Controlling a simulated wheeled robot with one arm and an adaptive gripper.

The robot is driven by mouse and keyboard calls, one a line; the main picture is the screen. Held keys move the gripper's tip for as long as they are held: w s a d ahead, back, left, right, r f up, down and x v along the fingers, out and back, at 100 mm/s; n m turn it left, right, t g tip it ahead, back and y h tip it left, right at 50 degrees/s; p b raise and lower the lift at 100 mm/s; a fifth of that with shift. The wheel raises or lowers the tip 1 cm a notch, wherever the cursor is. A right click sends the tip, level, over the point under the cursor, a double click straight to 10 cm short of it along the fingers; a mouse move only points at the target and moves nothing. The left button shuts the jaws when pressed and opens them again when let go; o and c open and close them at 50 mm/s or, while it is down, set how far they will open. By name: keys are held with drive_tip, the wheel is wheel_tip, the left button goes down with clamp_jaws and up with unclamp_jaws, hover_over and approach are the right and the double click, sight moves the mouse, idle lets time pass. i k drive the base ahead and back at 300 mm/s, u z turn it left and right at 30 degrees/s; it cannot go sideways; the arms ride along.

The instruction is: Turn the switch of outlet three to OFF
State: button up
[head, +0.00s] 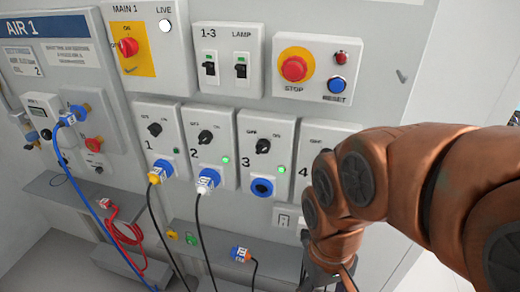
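The outlet three panel (265,160) is in the middle of the head view, marked "3". Its black rotary switch (263,146) sits between an OFF mark on the left and an ON mark on the right; its exact pointing is too small to tell. The green lamp (281,170) beside it is lit. The blue socket (262,187) below has no plug in it. My gripper (322,279) is low at the right, below the outlet four panel and apart from the switch. Its fingers are dark, small and partly cut off by the bottom edge.
My copper arm covers most of outlet four (303,172). Outlets one (149,145) and two (195,153) have plugs and hanging cables. The STOP button (295,68) and breakers (210,69) are above. The front of outlet three is clear.

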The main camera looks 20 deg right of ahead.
sight(263, 145)
drive_tip(key=u, duration=0.35)
drive_tip(key=k, duration=0.5)
drive_tip(key=u, duration=1)
drive_tip(key=k, duration=0.8)
drive_tip(key=u, duration=0.3)
drive_tip(key=i, duration=0.6)
drive_tip(key=z, duration=0.2)
